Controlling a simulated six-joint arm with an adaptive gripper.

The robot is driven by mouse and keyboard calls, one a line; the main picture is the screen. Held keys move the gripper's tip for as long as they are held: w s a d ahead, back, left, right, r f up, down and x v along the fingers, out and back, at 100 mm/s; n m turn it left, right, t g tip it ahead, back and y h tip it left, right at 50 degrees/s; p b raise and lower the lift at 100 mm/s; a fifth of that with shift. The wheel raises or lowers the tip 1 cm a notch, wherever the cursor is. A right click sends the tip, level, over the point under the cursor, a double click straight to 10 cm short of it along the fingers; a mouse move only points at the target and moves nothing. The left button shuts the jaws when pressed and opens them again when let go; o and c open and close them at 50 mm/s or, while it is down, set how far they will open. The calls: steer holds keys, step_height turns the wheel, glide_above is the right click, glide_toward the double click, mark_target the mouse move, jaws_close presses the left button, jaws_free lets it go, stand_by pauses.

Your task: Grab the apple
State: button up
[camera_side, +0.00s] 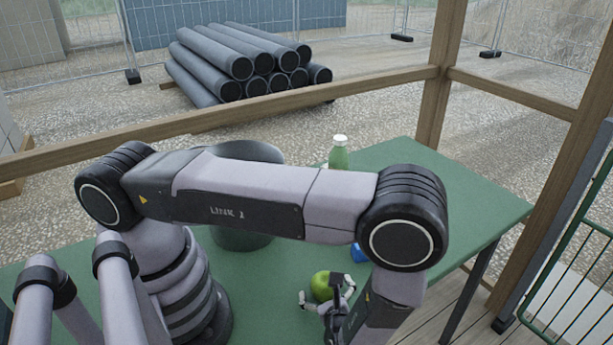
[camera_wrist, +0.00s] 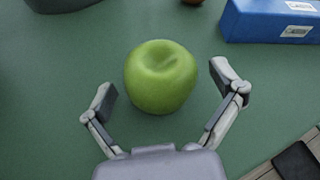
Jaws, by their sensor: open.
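A green apple (camera_wrist: 160,77) sits on the green table in the wrist view, between and just ahead of my fingertips. The apple (camera_side: 321,285) also shows in the side view, partly behind my gripper. My gripper (camera_wrist: 165,87) is open, with one finger left of the apple and one right of it. Both fingers are apart from the apple, with table showing between. In the side view my gripper (camera_side: 328,297) is low over the table at the apple, and my forearm hides part of it.
A blue box (camera_wrist: 272,20) with white labels lies to the right beyond the apple. A dark round container (camera_wrist: 62,3) stands at upper left. A green bottle with a white cap (camera_side: 339,154) stands farther back on the table (camera_side: 470,205). The table's right side is clear.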

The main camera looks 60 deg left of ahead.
steer(key=shift+w+a, duration=0.1)
steer(key=shift+a, duration=0.1)
steer(key=c, duration=1.4)
steer(key=shift+o, duration=0.2)
